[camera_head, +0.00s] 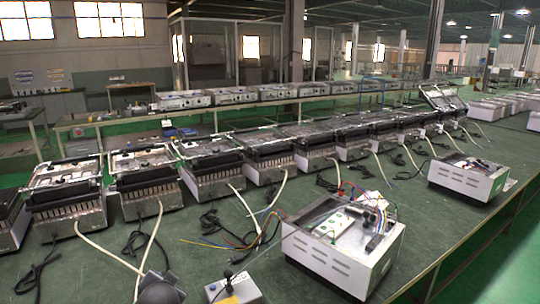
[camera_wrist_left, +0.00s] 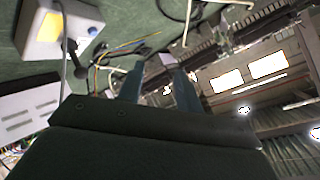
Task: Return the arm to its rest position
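My left gripper (camera_wrist_left: 153,62) shows in the left wrist view as two blue-grey fingers. They are apart, with nothing visible between them. In the head view a dark rounded part of what looks like my left arm (camera_head: 160,290) rises at the bottom edge, and the fingers cannot be made out there. My right gripper is in neither view. A white heating unit (camera_head: 330,262) with an open top and coloured wires stands on the green table. A small white box (camera_head: 236,293) with a black knob stands beside it, and it also shows in the left wrist view (camera_wrist_left: 72,38).
A row of metal heating units (camera_head: 155,185) runs along the green table (camera_head: 110,262), with pale hoses and black cords in front. Another white unit (camera_head: 468,180) stands at the right near the table edge. Loose coloured wires (camera_head: 215,243) lie left of the near unit.

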